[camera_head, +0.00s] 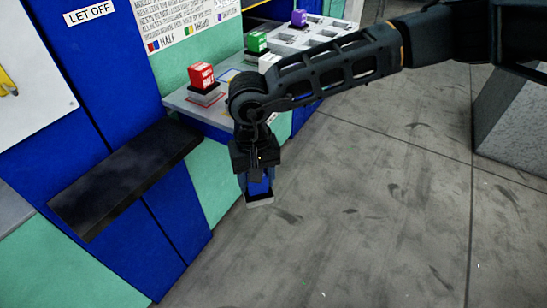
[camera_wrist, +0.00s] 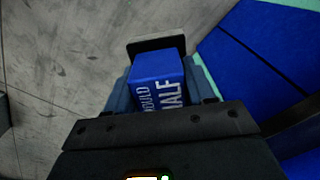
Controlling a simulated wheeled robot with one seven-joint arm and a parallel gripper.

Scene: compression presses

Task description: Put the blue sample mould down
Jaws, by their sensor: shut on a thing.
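The blue sample mould (camera_head: 259,187) is held in my gripper (camera_head: 257,178), which is shut on it and points down. The mould hangs in the air over the grey floor, in front of the blue and green press front, with a pale plate at its lower end.
A black shelf (camera_head: 128,178) juts out left of my gripper. A grey ledge (camera_head: 180,101) behind it carries a red mould (camera_head: 201,76), a green mould (camera_head: 256,42) and a purple mould (camera_head: 299,18). A "LET OFF" sign (camera_head: 90,13) is at upper left.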

